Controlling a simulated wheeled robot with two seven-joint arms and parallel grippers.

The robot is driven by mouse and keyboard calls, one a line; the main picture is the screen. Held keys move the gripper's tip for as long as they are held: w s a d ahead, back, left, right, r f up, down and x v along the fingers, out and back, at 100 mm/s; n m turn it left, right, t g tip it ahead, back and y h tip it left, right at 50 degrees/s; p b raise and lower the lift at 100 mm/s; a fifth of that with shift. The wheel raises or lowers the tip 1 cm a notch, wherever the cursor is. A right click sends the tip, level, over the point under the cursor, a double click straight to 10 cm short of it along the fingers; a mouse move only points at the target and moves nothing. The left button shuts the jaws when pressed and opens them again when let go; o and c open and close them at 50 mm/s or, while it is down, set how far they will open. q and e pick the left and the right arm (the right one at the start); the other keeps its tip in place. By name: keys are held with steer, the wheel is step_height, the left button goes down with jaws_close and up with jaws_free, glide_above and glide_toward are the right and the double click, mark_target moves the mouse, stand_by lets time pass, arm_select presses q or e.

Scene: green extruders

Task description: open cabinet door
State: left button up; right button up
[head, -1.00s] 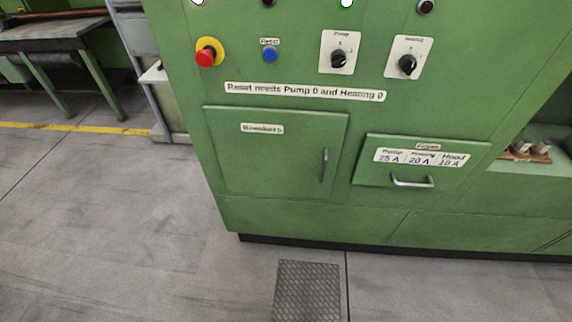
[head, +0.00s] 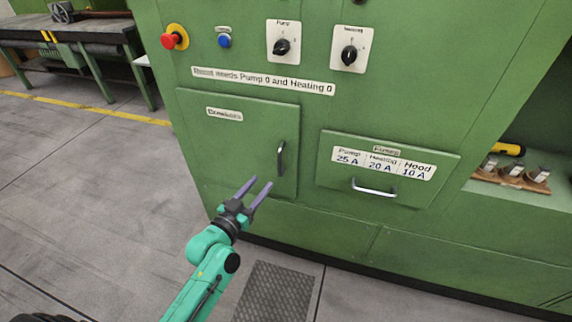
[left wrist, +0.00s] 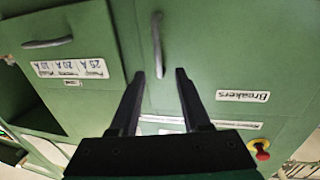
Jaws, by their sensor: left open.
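The green cabinet door (head: 232,138) labelled Breakers is shut on the front of the green machine. Its upright metal handle (head: 281,158) is near the door's right edge. In the left wrist view the picture is turned over, with the handle (left wrist: 157,45) at the top, beyond the fingertips. My left gripper (head: 258,186) is open and empty, in front of the door and below left of the handle, apart from it. The left wrist view shows its two dark fingers (left wrist: 160,75) spread, with nothing between them. My right gripper is not in view.
A fuse drawer (head: 388,167) with a horizontal handle (head: 373,188) is right of the door. Above are a red emergency button (head: 169,41), a blue button (head: 225,41) and two black knobs. A workbench (head: 70,45) stands at the far left. The floor left of the machine is clear.

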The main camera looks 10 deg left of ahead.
mark_target(279, 164)
arm_select(q)
steer(key=x, duration=1.1)
steer(key=shift+w+d, duration=0.1)
steer(key=shift+d, duration=0.1)
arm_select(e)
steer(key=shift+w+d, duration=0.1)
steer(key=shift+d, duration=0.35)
arm_select(q)
jaws_close()
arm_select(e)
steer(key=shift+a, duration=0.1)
